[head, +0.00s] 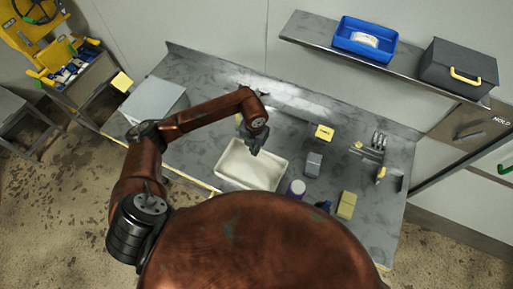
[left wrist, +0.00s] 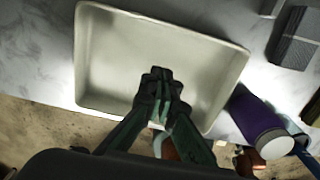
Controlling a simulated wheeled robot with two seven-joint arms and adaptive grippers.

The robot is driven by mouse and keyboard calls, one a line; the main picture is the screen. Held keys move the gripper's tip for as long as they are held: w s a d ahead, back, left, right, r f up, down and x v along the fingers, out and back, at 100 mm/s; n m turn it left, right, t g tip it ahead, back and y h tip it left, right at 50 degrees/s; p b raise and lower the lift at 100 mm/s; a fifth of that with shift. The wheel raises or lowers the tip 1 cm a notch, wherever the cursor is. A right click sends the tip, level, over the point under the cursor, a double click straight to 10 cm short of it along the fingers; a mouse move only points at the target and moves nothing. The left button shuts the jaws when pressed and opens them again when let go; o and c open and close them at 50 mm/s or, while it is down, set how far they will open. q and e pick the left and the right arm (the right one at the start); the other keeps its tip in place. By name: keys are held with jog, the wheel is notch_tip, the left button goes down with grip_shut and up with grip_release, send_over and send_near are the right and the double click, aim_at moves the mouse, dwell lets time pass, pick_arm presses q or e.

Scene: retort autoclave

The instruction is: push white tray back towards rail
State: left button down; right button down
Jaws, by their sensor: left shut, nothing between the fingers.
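The white tray (head: 235,172) lies flat and empty on the grey workbench, near its front edge, in the head view. It also fills the middle of the left wrist view (left wrist: 115,60). My left gripper (head: 251,148) is over the tray's back part in the head view, its fingers pointing down. In the left wrist view the shut fingers (left wrist: 160,85) show over the tray with nothing between them. I cannot tell whether the fingertips touch the tray. The rail is not clearly identifiable. My right gripper is not in view.
A yellow block (head: 346,205) is farther right. A grey box (head: 157,100) is at the left end. A shelf above holds a blue bin (head: 364,42) and a dark case (head: 458,70).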

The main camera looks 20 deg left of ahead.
pick_arm(q)
jog(key=p, duration=0.1)
send_over(259, 156)
jog(key=s, duration=0.4)
notch_tip(259, 156, down, 7)
jog(key=shift+a+f, duration=0.1)
jog(key=shift+a, duration=0.05)
jog(key=w+p, duration=0.1)
jog(key=w, duration=0.2)
jog(key=shift+f, duration=0.15)
jog(key=shift+w, duration=0.5)
